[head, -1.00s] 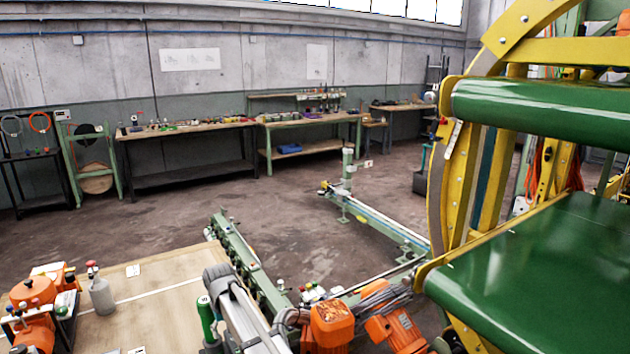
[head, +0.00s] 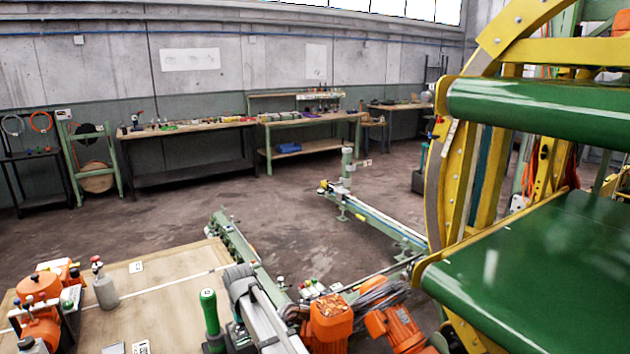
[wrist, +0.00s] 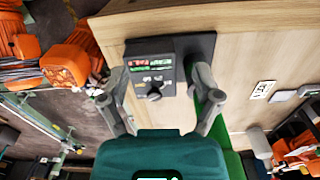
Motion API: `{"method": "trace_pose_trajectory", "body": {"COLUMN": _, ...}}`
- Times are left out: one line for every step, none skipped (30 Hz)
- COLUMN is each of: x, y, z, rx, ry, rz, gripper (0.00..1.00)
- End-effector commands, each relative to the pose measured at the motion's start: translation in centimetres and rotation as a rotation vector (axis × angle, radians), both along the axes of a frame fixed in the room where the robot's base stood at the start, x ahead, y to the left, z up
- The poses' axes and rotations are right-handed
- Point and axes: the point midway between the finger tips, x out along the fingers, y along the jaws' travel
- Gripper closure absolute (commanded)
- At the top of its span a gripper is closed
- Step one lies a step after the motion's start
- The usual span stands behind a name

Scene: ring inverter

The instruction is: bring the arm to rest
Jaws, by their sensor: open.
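My gripper (wrist: 159,84) shows in the wrist view with its two grey fingers spread wide and its teal body at the bottom. Nothing is held between the fingers. A dark control box (wrist: 165,62) with a small lit display and a black knob lies beyond and between the fingertips. A green handle (wrist: 209,82) stands beside the right finger, which partly covers it; I cannot tell whether they touch. The green handle also shows upright in the head view (head: 209,312). I cannot make out my gripper clearly in the head view.
A wooden table (head: 170,270) bears orange machines (head: 38,318) and a grey bottle (head: 104,288). Orange motors (head: 332,318) and a green rail lie to its right. A large yellow frame with green rollers (head: 535,110) fills the right side. Open floor lies behind.

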Motion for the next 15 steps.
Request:
{"method": "trace_pose_trajectory", "body": {"x": -0.3, "y": -1.2, "z": 0.0, "rx": 0.000, "ry": 0.000, "rz": -0.011, "gripper": 0.19}}
{"method": "trace_pose_trajectory", "body": {"x": -0.4, "y": -1.9, "z": 0.1, "rx": 0.000, "ry": 0.000, "rz": -0.018, "gripper": 0.19}}
{"method": "trace_pose_trajectory", "body": {"x": -0.5, "y": -2.6, "z": 0.1, "rx": 0.000, "ry": 0.000, "rz": -0.027, "gripper": 0.19}}
{"method": "trace_pose_trajectory", "body": {"x": -0.6, "y": -3.4, "z": 0.1, "rx": 0.000, "ry": 0.000, "rz": -0.035, "gripper": 0.19}}
{"method": "trace_pose_trajectory", "body": {"x": -0.8, "y": -4.2, "z": 0.1, "rx": 0.000, "ry": 0.000, "rz": -0.043, "gripper": 0.19}}
{"method": "trace_pose_trajectory", "body": {"x": -0.9, "y": -5.3, "z": 0.1, "rx": 0.000, "ry": 0.000, "rz": -0.056, "gripper": 0.19}}
{"method": "trace_pose_trajectory", "body": {"x": -1.1, "y": -6.2, "z": 0.2, "rx": 0.000, "ry": 0.000, "rz": -0.065, "gripper": 0.19}}
{"method": "trace_pose_trajectory", "body": {"x": -1.3, "y": -7.2, "z": 0.2, "rx": 0.000, "ry": 0.000, "rz": -0.076, "gripper": 0.19}}
{"method": "trace_pose_trajectory", "body": {"x": -1.7, "y": -8.6, "z": 0.2, "rx": 0.000, "ry": 0.000, "rz": -0.093, "gripper": 0.19}}
{"method": "trace_pose_trajectory", "body": {"x": -2.0, "y": -9.8, "z": 0.3, "rx": 0.000, "ry": 0.000, "rz": -0.106, "gripper": 0.19}}
{"method": "trace_pose_trajectory", "body": {"x": -2.3, "y": -11.1, "z": 0.3, "rx": 0.000, "ry": 0.000, "rz": -0.120, "gripper": 0.19}}
{"method": "trace_pose_trajectory", "body": {"x": -2.8, "y": -12.6, "z": 0.3, "rx": 0.000, "ry": 0.000, "rz": -0.139, "gripper": 0.19}}
{"method": "trace_pose_trajectory", "body": {"x": -3.1, "y": -13.8, "z": 0.4, "rx": 0.000, "ry": 0.000, "rz": -0.153, "gripper": 0.19}}
{"method": "trace_pose_trajectory", "body": {"x": -3.5, "y": -14.9, "z": 0.4, "rx": 0.000, "ry": 0.000, "rz": -0.166, "gripper": 0.19}}
{"method": "trace_pose_trajectory", "body": {"x": -4.0, "y": -16.4, "z": 0.4, "rx": 0.000, "ry": 0.000, "rz": -0.185, "gripper": 0.19}}
